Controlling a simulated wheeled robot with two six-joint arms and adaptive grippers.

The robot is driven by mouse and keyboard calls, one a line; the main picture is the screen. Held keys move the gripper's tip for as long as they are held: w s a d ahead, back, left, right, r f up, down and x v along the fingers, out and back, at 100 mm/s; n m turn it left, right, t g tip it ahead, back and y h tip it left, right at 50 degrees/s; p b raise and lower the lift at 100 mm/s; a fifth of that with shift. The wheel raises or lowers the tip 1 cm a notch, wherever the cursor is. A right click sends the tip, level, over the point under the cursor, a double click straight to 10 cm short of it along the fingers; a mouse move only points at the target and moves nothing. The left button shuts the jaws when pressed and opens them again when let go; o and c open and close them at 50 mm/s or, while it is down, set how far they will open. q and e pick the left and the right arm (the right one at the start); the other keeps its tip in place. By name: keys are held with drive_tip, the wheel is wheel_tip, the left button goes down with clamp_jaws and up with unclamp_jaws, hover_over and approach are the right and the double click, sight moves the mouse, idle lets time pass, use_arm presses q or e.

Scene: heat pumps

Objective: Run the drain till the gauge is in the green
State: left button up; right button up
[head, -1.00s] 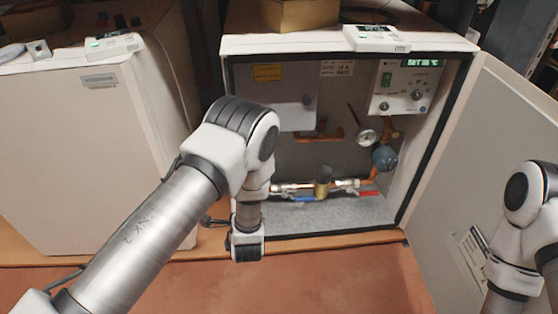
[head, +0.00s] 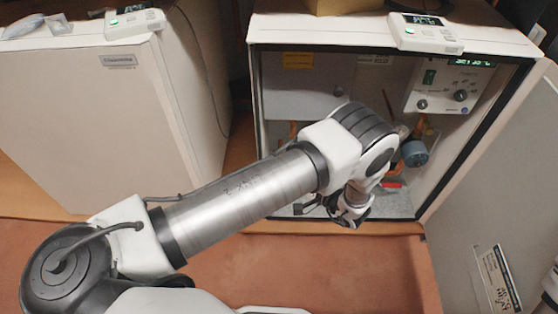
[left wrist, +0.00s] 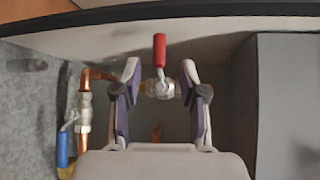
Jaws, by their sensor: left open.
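The red-handled valve (left wrist: 159,52) stands between the two fingers of my open left gripper (left wrist: 160,92) in the left wrist view. The fingers sit on either side of the valve body, apart from the red handle. In the head view the red handle (head: 391,185) shows beside my left wrist, low in the open cabinet. A blue valve handle (left wrist: 62,150) on a copper pipe is at the left of the wrist view. My left arm covers most of the gauge, so its reading cannot be seen.
The cabinet (head: 258,120) is open, with its door (head: 500,190) swung out at right. A control panel (head: 445,88) and a blue-grey round part (head: 413,153) are inside. A second closed cabinet (head: 80,140) stands at left. The floor in front is clear.

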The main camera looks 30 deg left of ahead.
use_arm(q)
drive_tip(key=b+x, duration=0.4)
drive_tip(key=x, duration=0.2)
drive_tip(key=shift+a+f, duration=0.1)
drive_tip(key=shift+a, duration=0.2)
clamp_jaws()
use_arm(e)
wheel_tip(320, 180, down, 6)
drive_tip(key=shift+r, duration=0.1)
